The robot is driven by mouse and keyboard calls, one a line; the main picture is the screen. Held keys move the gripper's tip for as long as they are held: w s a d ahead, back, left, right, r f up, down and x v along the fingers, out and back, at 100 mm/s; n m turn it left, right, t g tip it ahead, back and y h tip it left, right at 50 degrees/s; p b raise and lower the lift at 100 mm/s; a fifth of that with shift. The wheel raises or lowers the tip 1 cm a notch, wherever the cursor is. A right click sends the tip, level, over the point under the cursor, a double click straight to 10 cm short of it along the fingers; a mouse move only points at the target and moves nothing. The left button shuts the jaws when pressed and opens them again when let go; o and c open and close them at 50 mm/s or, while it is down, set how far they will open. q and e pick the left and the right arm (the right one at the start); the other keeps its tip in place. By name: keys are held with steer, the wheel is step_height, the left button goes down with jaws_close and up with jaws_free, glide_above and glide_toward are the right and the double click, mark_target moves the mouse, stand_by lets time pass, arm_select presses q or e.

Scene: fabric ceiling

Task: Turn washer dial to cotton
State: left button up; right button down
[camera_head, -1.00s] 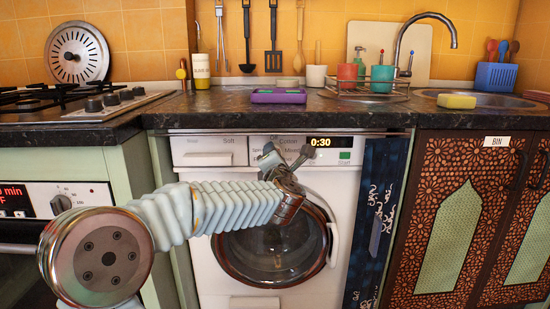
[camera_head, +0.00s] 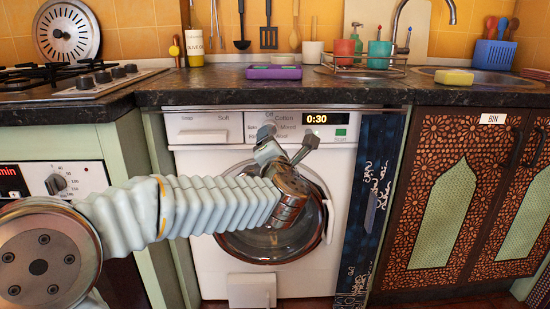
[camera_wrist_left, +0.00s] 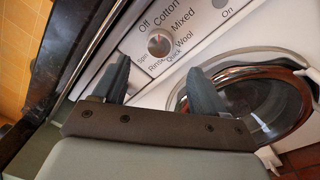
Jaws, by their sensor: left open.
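The white washer (camera_head: 192,168) stands under the counter. Its round dial (camera_wrist_left: 160,43) shows in the left wrist view with a red mark on its face. Labels Off, Cotton, Mixed, Wool, Quick, Rinse and Spin ring it. I cannot tell for sure which label the mark points at. In the head view my gripper mostly hides the dial. My left gripper (camera_head: 287,138) is open and empty in front of the panel. In the left wrist view its fingertips (camera_wrist_left: 156,74) are spread to either side below the dial, apparently not touching it. My right gripper is out of view.
The washer's round door (camera_head: 290,240) is closed below my gripper. The counter edge (camera_head: 400,97) overhangs the panel. A lit display (camera_head: 316,119) reads 0:30 beside a green Start button (camera_head: 341,133). The oven (camera_head: 70,180) is at left, the bin cupboard (camera_head: 465,190) at right.

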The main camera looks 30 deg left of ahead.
arm_select(q)
steer(key=v, duration=0.6)
stand_by(0.3)
steer(key=w+d+f+m+g+h+p, duration=0.1)
steer(key=w+d+f+m+h+p, duration=0.15)
steer(key=f+m, duration=0.45)
steer(key=w+d+f+m+h+p, duration=0.2)
steer(key=w+d+f+m+h, duration=0.2)
steer(key=f, duration=0.4)
steer(key=s+d+f+m+g+h+p, duration=0.1)
steer(key=d+f+m+g+h, duration=0.1)
steer(key=f+m, duration=0.35)
steer(key=s+d+f+m+g+h+p, duration=0.1)
steer(key=d+f+m, duration=0.1)
steer(key=f, duration=0.6)
steer(key=s+d+f+m+g+h+p, duration=0.1)
steer(key=s+d+f+m+g, duration=0.1)
steer(key=s+f, duration=0.4)
steer(key=s+d+f+m+g+h+p, duration=0.1)
steer(key=s+d+f+m+g+h, duration=0.1)
steer(key=s+f+m+g, duration=0.3)
steer(key=s+d+f+m+g+h+p, duration=0.2)
steer(key=s+d+f+m+g, duration=0.1)
steer(key=s+f, duration=0.6)
steer(key=s+m, duration=0.1)
steer(key=s, duration=0.2)
steer(key=shift+s+d+g, duration=0.25)
steer(key=shift+g, duration=0.05)
